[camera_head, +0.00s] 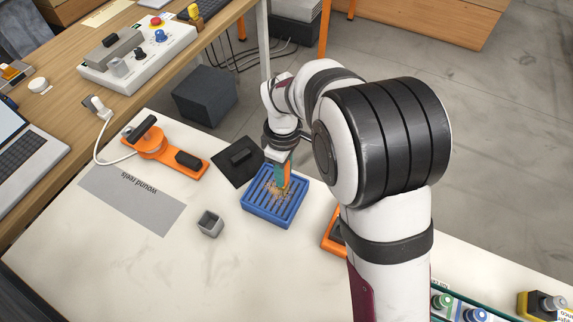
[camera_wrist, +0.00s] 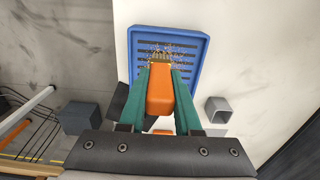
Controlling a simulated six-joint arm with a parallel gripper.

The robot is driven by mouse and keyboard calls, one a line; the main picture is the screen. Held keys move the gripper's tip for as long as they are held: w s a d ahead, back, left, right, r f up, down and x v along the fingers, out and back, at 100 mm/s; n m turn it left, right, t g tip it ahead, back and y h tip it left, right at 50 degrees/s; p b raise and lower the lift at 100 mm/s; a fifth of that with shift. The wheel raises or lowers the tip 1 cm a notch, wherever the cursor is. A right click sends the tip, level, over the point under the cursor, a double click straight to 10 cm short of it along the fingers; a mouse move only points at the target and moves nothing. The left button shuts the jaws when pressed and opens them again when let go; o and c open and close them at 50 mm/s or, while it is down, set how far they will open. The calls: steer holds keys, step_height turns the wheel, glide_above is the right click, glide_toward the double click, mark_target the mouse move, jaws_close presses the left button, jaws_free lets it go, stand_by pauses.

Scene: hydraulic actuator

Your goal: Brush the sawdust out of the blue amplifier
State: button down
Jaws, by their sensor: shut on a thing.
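The blue amplifier (camera_head: 259,210) is a shallow blue tray-like box with dark slots, lying on the white table. Tan sawdust (camera_head: 272,190) lies on its slotted face. My gripper (camera_head: 284,174) is over the amplifier, with its green fingers shut on an orange-handled brush. In the wrist view the brush (camera_wrist: 160,92) points at the amplifier (camera_wrist: 203,63), and its bristles are over the slotted face among the specks. I cannot tell whether the bristles touch the slots.
A small grey open cup (camera_head: 210,224) stands left of the amplifier. A black pad (camera_head: 228,172) lies behind it, with an orange device (camera_head: 165,149) farther left. A grey sheet (camera_head: 130,197) reads "wound reels".

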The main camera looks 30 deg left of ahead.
steer(key=shift+s, duration=0.2)
steer(key=shift+w, duration=1.15)
steer(key=shift+s+f, duration=0.15)
steer(key=shift+s, duration=1)
steer(key=shift+w, duration=1.2)
steer(key=shift+s, duration=0.6)
steer(key=shift+a+r, duration=0.2)
steer(key=shift+a, duration=1.7)
steer(key=shift+f, duration=0.2)
steer(key=shift+w, duration=0.1)
